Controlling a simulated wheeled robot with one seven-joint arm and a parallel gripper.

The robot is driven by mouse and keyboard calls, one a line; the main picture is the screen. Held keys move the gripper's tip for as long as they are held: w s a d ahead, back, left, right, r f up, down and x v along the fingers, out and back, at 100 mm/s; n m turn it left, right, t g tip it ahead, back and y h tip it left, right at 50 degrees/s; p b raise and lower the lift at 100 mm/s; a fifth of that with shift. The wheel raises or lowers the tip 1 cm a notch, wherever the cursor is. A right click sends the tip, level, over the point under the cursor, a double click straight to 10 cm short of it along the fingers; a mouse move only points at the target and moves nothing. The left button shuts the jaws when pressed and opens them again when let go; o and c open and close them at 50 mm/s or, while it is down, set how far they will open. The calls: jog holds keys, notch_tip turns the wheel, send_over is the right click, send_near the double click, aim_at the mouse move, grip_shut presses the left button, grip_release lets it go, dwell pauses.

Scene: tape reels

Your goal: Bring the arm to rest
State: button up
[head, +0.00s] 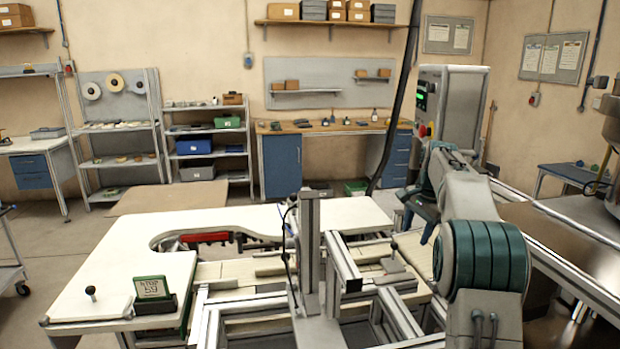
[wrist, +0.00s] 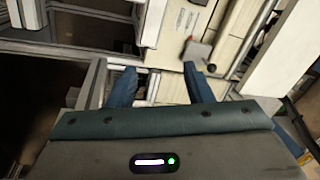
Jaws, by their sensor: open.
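My gripper (wrist: 159,70) shows in the wrist view with two blue fingers spread apart and nothing between them. Light slatted panels and metal framing lie beyond the fingertips. In the head view my gripper (head: 416,217) is at the right, above the metal frame, at the end of my bent grey and teal arm. The arm hides part of the scene behind it.
A pale worktable (head: 110,262) with a curved cutout is at left. A metal upright (head: 310,240) stands on the frame left of my arm. A green sign (head: 152,288) stands at the table's front. A grey control cabinet (head: 452,100) rises behind my arm.

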jog(key=s+a+r+n, duration=0.2)
jog(key=s+a+n, duration=0.15)
jog(key=s, duration=0.65)
jog(key=s+a+r+n, duration=0.1)
jog(key=s+a+n, duration=0.3)
jog(key=s, duration=0.6)
jog(key=s+a+f+n, duration=0.1)
jog(key=s+f, duration=0.2)
jog(key=s, duration=0.3)
jog(key=s+a+f+n, duration=0.2)
jog(key=s+f, duration=0.1)
jog(key=s, duration=0.4)
jog(key=s+a+f+n+t, duration=0.1)
jog(key=s+a+f, duration=0.1)
jog(key=s, duration=0.5)
jog(key=shift+s+f+h, duration=0.15)
jog(key=shift+f+h, duration=0.25)
jog(key=shift+f, duration=0.05)
jog(key=shift+d, duration=0.1)
